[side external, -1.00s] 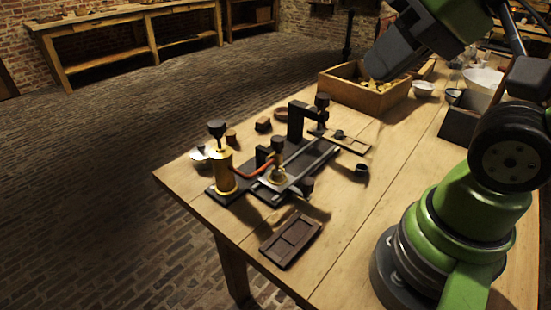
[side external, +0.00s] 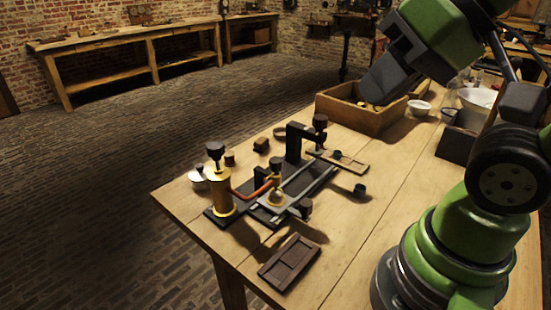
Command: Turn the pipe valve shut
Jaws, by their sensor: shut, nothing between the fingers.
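A brass cylinder (side external: 222,192) with a dark knob (side external: 215,149) on a rod stands upright at the near left of a dark base plate. A reddish pipe (side external: 252,189) runs from it to a small brass fitting (side external: 276,196) topped by a dark knob (side external: 277,164). I cannot tell which knob is the pipe valve, or how far it is turned. My gripper (side external: 374,101) is over the wooden box at the back, well away from the pipe and both knobs. It is shut and empty; its fingertips are hard to make out.
The wooden box (side external: 345,117) holds small pieces. A black bracket (side external: 293,143) with a knob rises behind the pipe. A dark shallow tray (side external: 289,263) lies in front. A white bowl (side external: 419,108) stands at the back right. The table between the fittings and my base is mostly clear.

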